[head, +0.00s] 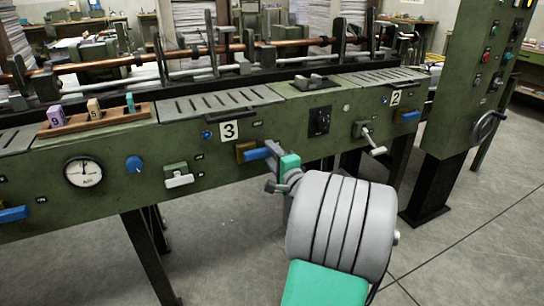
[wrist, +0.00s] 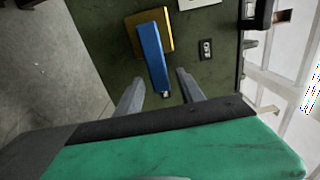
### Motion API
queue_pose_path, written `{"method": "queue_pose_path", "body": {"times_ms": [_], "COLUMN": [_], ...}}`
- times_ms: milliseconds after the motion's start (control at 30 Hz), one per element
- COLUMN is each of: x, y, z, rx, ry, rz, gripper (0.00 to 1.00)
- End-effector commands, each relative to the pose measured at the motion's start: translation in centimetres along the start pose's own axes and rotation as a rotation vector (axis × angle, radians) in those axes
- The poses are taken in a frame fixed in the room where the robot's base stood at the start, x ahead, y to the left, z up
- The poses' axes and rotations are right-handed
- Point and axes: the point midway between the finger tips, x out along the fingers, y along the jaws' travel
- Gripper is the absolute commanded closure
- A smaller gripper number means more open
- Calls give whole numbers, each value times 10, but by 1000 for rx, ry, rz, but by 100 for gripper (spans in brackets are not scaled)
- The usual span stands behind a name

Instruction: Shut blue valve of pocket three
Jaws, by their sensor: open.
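The blue valve of pocket three (head: 257,153) is a blue lever on a brass body (head: 243,151), just right of and below the "3" plate (head: 229,131) on the green machine front. In the wrist view the blue lever (wrist: 152,58) runs down from its brass block (wrist: 130,20). My gripper (head: 268,166) is open beside the lever's right end. In the wrist view its two grey fingers (wrist: 160,77) lie on either side of the lever's free end. I cannot tell whether a finger touches it. My gripper and wrist partly hide the lever's end in the head view.
A white lever (head: 179,179) sits left of the valve. A black switch (head: 319,121) and a crank lever (head: 372,138) sit to the right. Pocket two has another blue valve (head: 408,117). A wooden tray (head: 100,119) holds numbered blocks above. The floor in front is clear.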

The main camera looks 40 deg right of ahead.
Motion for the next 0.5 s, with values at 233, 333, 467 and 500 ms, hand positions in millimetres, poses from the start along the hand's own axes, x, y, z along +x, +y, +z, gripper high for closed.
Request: {"method": "queue_pose_path", "body": {"times_ms": [233,333,467,500], "x": [0,-1,-1,-1], "y": [0,0,0,0], "z": [-1,-1,-1,-1], "rx": [-1,-1,-1,-1], "ry": [1,1,1,1], "rz": [0,0,0,0], "gripper": [70,78,89,92]}}
